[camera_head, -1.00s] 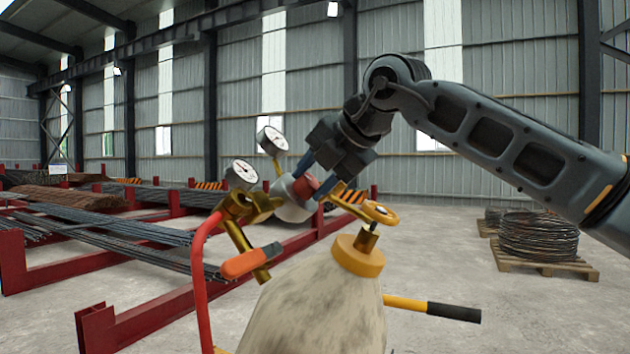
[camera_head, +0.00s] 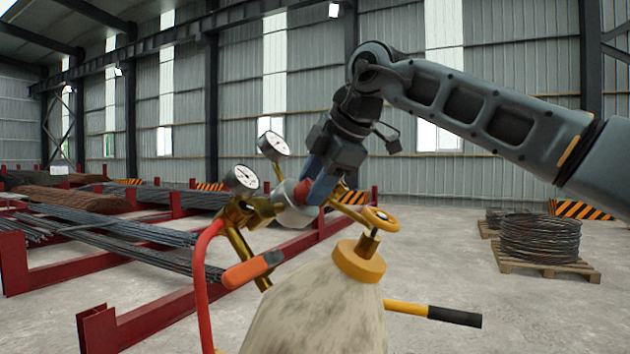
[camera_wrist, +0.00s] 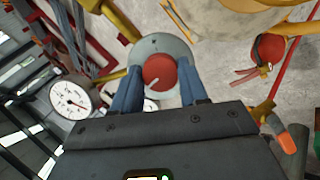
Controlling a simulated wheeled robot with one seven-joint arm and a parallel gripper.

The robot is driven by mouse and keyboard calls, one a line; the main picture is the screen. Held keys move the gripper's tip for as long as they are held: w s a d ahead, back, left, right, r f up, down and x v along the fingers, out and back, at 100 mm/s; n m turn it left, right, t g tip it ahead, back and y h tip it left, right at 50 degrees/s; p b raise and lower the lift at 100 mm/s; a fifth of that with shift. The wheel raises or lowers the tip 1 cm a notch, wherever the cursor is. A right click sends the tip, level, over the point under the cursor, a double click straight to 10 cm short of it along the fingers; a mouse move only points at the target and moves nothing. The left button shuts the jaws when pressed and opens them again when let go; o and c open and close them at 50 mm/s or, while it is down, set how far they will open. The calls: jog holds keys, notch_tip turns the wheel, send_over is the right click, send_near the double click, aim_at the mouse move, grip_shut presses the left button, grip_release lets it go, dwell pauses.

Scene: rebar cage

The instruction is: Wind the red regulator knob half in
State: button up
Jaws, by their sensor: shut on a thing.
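The red regulator knob (camera_wrist: 160,72) sits on the face of a round grey regulator body (camera_wrist: 160,45), with a pale pointer mark toward its lower left in the wrist view. My gripper (camera_wrist: 158,82) has its blue fingers on either side of the knob and is shut on it. In the head view my gripper (camera_head: 312,188) reaches down onto the regulator (camera_head: 290,214), and its fingers partly hide the knob (camera_head: 306,190). Two white gauges, the left one (camera_head: 241,179) and the upper one (camera_head: 273,145), stand beside the regulator.
A gas cylinder (camera_head: 318,310) with a yellow valve handwheel (camera_head: 381,219) stands just below. A red hose (camera_head: 200,290) and an orange-handled torch (camera_head: 252,270) hang at the left. Red rebar racks (camera_head: 150,318) lie behind. Wire coils (camera_head: 540,238) on a pallet are far right.

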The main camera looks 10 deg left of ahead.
dwell(0.3)
jog(key=shift+f, duration=0.1)
jog(key=o, duration=1)
jog(key=shift+o, duration=0.2)
jog(key=b+v, duration=0.1)
jog(key=v, duration=0.7)
